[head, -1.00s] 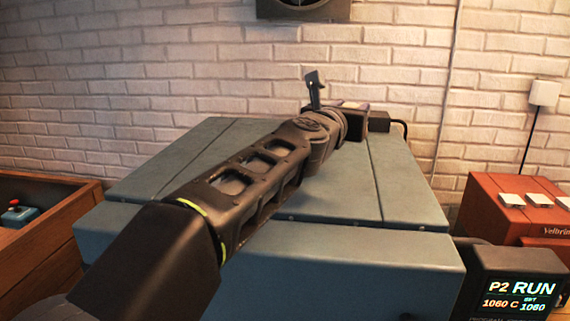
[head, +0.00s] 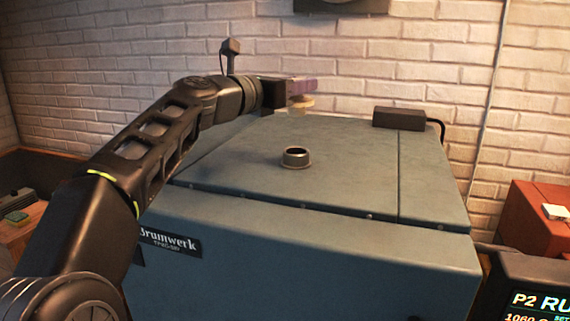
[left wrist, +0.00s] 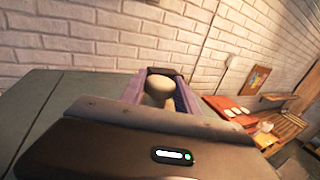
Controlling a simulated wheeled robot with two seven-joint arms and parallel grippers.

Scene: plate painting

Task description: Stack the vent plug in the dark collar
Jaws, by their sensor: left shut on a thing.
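The dark collar (head: 296,158) is a short ring with a dark opening, standing on the top of the blue-grey kiln. My left gripper (head: 300,88) is raised above the kiln top, behind the collar in the picture, and apart from it. It is shut on the vent plug (head: 300,102), a pale tan piece hanging just under the purple fingers. In the left wrist view the plug's rounded pale end (left wrist: 158,88) shows between the purple fingers (left wrist: 160,74). The collar is not seen in the left wrist view. My right gripper is not in view.
The kiln top (head: 235,160) is broad and mostly clear around the collar. A dark box (head: 398,118) sits at its back right. A display (head: 540,290) stands at front right, a red cabinet (head: 535,222) beyond it. A brick wall (head: 400,65) closes the back.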

